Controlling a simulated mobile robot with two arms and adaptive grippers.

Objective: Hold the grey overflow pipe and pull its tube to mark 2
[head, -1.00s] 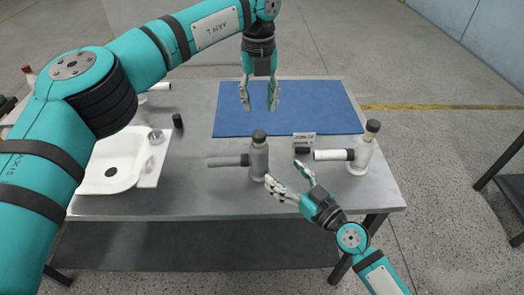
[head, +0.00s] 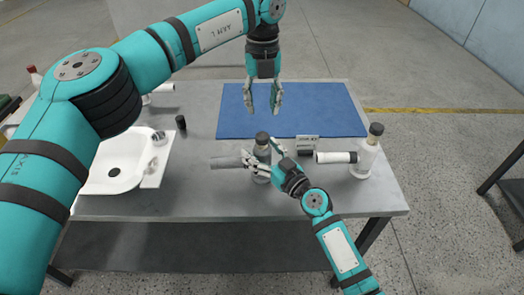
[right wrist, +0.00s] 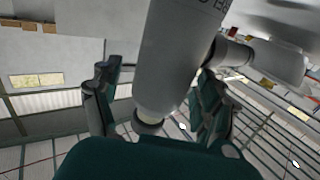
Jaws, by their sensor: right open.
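The grey overflow pipe (head: 262,151) stands upright on the table with a dark cap on top. Its grey tube (head: 226,163) sticks out to the left; marks on it are too small to read. My right gripper (head: 260,154) is open, with its fingers on either side of the grey pipe's body. In the right wrist view the grey body (right wrist: 175,65) passes between the spread fingers; I cannot tell whether they touch it. My left gripper (head: 263,100) is open and empty, pointing down above the blue mat.
A similar pipe (head: 367,160) with a white tube stands at the right. A small sign (head: 307,144) is between the pipes. A white basin shell (head: 118,172) lies left, near a small black cylinder (head: 181,123). The blue mat (head: 320,112) is bare.

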